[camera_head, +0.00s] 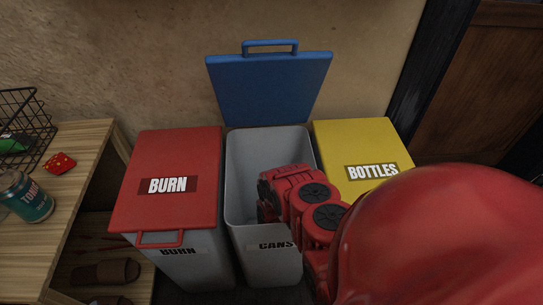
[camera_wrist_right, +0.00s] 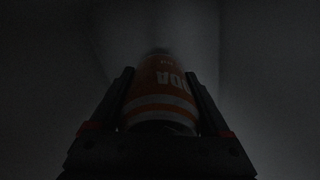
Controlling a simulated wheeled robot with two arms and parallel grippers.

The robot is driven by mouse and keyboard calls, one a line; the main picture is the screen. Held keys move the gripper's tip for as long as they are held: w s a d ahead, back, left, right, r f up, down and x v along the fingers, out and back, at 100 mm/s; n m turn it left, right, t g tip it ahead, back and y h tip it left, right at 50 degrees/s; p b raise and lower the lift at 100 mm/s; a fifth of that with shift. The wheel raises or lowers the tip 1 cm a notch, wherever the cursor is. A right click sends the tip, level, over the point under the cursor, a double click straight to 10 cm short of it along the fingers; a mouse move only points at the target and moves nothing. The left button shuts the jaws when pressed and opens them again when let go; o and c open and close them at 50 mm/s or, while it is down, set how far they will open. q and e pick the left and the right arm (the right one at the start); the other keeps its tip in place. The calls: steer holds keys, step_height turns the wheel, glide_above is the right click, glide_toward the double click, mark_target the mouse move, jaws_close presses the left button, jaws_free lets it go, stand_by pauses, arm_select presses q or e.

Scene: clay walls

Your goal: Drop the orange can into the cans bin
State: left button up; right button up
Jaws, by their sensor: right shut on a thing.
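The cans bin (camera_head: 240,165) stands in the middle with its blue lid (camera_head: 268,90) raised against the wall. It is grey, and its front label reads CANS, partly covered by my right arm. My right arm reaches over the bin's front right rim, and its wrist is over or inside the opening. In the right wrist view my right gripper (camera_wrist_right: 160,120) is shut on the orange can (camera_wrist_right: 165,85), with a finger on each side of it. The surroundings there are dark. The can is hidden in the head view. My left gripper is not in view.
A red-lidded BURN bin (camera_head: 180,165) stands left of the cans bin, and a yellow-lidded BOTTLES bin (camera_head: 360,145) stands right; both lids are closed. A wooden table (camera_head: 45,230) at left holds a teal can (camera_head: 27,197), a red object (camera_head: 60,163) and a wire basket (camera_head: 22,115).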

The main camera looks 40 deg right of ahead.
step_height(320, 180, down, 3)
steer(key=shift+r+b, duration=0.1)
steer(key=shift+b, duration=0.2)
steer(key=shift+r, duration=0.1)
steer(key=shift+f, duration=0.6)
steer(key=o, duration=1.1)
steer(key=shift+o, duration=0.2)
steer(key=shift+r, duration=0.15)
